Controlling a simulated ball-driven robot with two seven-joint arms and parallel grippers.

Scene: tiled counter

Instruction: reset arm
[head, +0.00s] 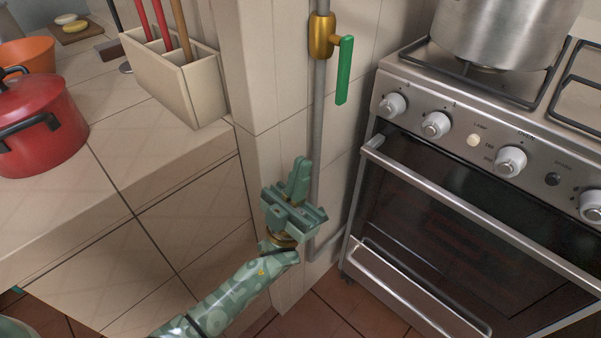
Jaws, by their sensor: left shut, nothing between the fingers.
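My left gripper (299,181) is in the lower middle of the head view, at the end of my green patterned left arm. Its fingers are together and empty, and they point up. It is in front of the tiled wall corner and the grey pipe (318,120), below the brass valve (322,36) with its green handle (344,70). My right gripper is not in this view.
A stove (480,200) with a steel pot (505,30) stands at the right. On the tiled counter (150,170) at the left are a red pot (40,120), an orange bowl (28,50), a utensil holder (180,85) and a cutting board (82,35). Open floor shows at the bottom.

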